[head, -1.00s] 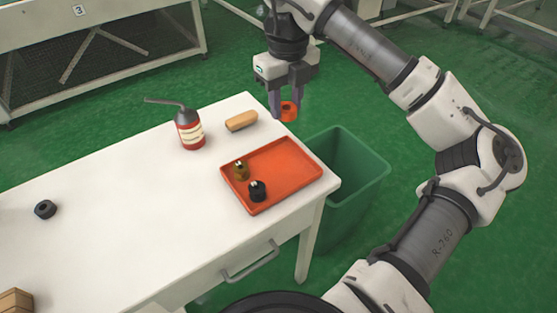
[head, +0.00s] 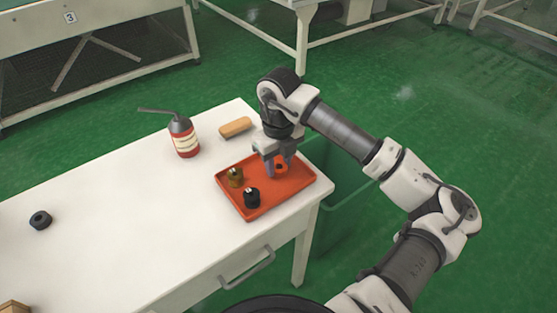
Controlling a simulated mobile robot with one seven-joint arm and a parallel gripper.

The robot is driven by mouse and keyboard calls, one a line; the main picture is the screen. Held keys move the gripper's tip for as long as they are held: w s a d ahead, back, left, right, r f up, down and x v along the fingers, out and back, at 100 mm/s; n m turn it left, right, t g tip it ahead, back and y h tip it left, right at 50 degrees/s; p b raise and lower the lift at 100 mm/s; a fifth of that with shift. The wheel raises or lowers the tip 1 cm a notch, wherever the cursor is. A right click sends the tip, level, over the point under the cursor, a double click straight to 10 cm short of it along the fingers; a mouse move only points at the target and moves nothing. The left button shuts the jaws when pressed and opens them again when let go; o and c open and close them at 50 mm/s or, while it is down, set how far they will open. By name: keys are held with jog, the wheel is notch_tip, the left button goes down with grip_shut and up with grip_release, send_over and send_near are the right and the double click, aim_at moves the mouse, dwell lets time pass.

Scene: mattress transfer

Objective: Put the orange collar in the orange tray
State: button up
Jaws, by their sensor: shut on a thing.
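The orange tray (head: 262,203) lies at the right end of the white table. My gripper (head: 279,169) is low over the far right part of the tray. It is shut on the orange collar (head: 281,168), a small ring with a dark hole. The collar shows between and beside the fingers. I cannot tell whether the collar touches the tray floor. A brass-coloured part (head: 235,177) and a black part (head: 252,197) stand in the left part of the tray.
A red oil can (head: 184,138) and a tan block (head: 235,127) stand behind the tray on the table (head: 130,205). A black ring (head: 40,220) lies far left. A green bin (head: 345,205) stands beyond the table's right edge, partly hidden by my arm.

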jog(key=shift+f, duration=0.15)
jog(key=o, duration=1)
jog(key=shift+r, duration=0.2)
notch_tip(320, 180, up, 12)
jog(key=shift+r+b, duration=0.1)
jog(key=shift+b, duration=0.55)
